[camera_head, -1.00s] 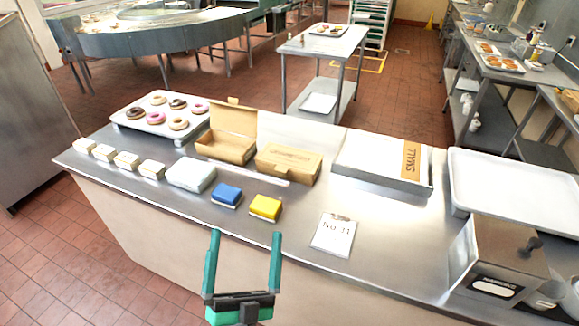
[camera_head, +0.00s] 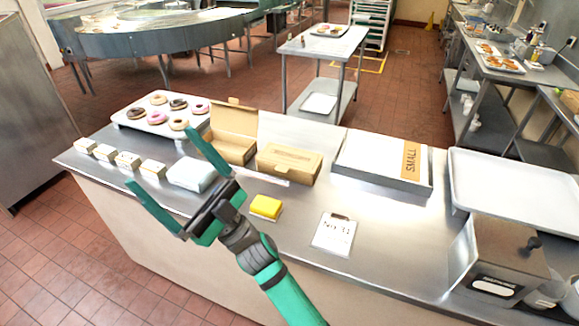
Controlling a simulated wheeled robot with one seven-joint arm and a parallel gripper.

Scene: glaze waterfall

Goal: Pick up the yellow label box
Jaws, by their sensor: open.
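The yellow label box (camera_head: 265,206) is a small block on the steel counter near its front edge, left of the clipboard. My gripper (camera_head: 168,165) is open and empty. It is raised in front of the counter, to the left of the yellow box in the picture, with its fingers pointing up and left. My arm passes just below and left of the yellow box in the picture. The blue box beside the yellow one is now hidden behind my gripper.
A pale box (camera_head: 190,173), several small white boxes (camera_head: 127,160), an open cardboard box (camera_head: 232,148), a closed cardboard box (camera_head: 288,163) and a donut tray (camera_head: 150,126) share the counter. A clipboard (camera_head: 334,234) lies right of the yellow box. A metal dispenser (camera_head: 497,262) stands far right.

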